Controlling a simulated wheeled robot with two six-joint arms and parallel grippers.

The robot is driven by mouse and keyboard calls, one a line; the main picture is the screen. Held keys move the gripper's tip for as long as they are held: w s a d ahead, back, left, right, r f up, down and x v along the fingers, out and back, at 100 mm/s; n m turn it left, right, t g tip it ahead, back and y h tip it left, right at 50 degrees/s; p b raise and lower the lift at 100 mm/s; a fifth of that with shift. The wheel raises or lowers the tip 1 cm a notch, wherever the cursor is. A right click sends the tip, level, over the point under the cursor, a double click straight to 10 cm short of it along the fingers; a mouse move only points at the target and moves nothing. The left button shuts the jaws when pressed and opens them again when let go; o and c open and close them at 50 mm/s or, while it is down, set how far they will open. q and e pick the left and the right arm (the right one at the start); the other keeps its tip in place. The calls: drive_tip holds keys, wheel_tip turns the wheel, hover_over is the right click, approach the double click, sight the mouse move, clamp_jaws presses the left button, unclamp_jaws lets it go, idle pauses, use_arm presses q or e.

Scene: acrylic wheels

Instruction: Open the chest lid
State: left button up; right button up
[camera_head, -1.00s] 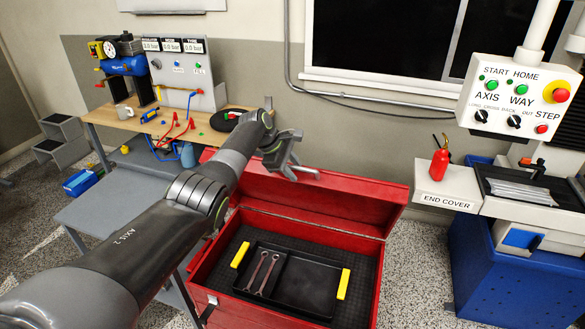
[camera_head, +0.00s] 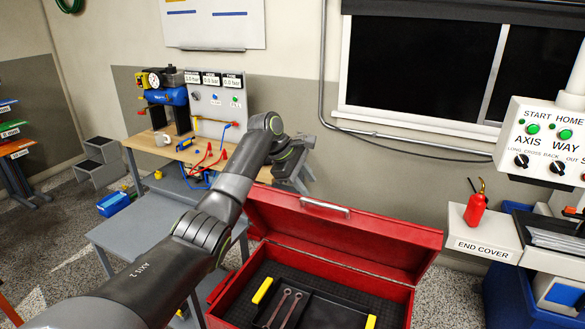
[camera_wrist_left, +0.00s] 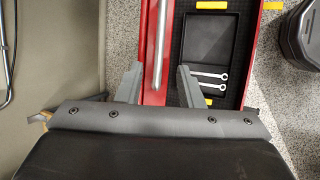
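The red chest (camera_head: 236,296) stands open, its lid (camera_head: 345,240) raised and leaning back at the rear. A silver handle (camera_head: 325,207) is on the lid's upper edge. My left gripper (camera_head: 298,180) is at the lid's upper left, just beyond its top edge. In the left wrist view my left gripper (camera_wrist_left: 160,85) has its fingers spread apart, with the handle (camera_wrist_left: 160,45) and lid edge seen between them; I cannot tell whether they touch. A black tray (camera_wrist_left: 205,45) with yellow grips and two wrenches lies inside the chest. My right gripper is not seen.
At the right are a machine with an end cover (camera_head: 485,235), a red bottle (camera_head: 475,208) and a control box (camera_head: 545,140). A wall and window are behind the chest.

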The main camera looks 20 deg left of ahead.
use_arm(q)
drive_tip(key=b+v, duration=0.1)
drive_tip(key=v, duration=0.6)
drive_tip(key=shift+d, duration=0.1)
drive_tip(key=shift+c, duration=0.3)
